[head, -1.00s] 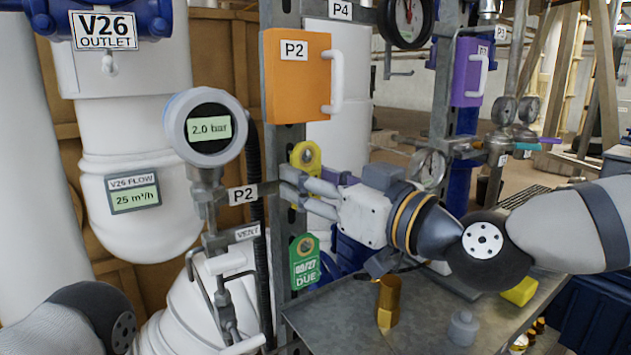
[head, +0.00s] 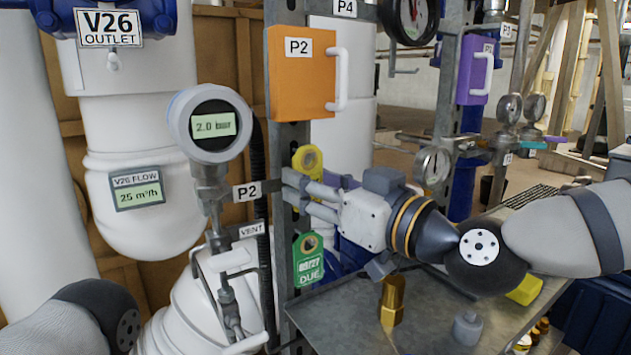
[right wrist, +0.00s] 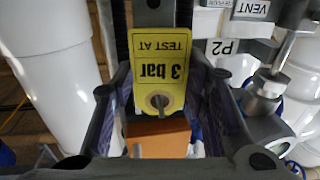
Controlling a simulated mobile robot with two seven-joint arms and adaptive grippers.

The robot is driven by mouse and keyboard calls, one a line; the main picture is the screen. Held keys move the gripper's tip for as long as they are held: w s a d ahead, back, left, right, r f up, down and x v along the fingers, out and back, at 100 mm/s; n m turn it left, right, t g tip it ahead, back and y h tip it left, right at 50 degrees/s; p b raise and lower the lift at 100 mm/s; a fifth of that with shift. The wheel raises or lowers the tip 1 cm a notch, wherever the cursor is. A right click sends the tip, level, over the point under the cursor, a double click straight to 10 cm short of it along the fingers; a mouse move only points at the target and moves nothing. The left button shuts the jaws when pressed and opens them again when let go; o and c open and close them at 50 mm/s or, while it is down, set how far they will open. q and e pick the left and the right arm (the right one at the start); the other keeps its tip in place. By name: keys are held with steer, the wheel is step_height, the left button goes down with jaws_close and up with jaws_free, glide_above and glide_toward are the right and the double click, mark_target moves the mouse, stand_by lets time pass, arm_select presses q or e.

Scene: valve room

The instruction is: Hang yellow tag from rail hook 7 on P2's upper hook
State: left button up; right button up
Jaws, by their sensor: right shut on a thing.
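The yellow tag (head: 307,160) is upright in front of P2's grey post (head: 287,225), just below the orange P2 box (head: 301,85). My right gripper (head: 292,190) is shut on the tag's lower part, so only its top with the hole shows in the head view. In the right wrist view the tag (right wrist: 158,65) appears upside down, reading "TEST AT 3 bar", between my fingers. My left gripper is out of view.
A green "09/27 DUE" tag (head: 308,262) hangs on the post below my right gripper. The 2.0 bar gauge (head: 210,124) and P2 label (head: 246,192) are close on the left. A brass fitting (head: 392,300) and grey weight-like piece (head: 467,327) stand on the metal table (head: 345,310).

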steer(key=o, duration=0.8)
steer(key=shift+o, duration=0.2)
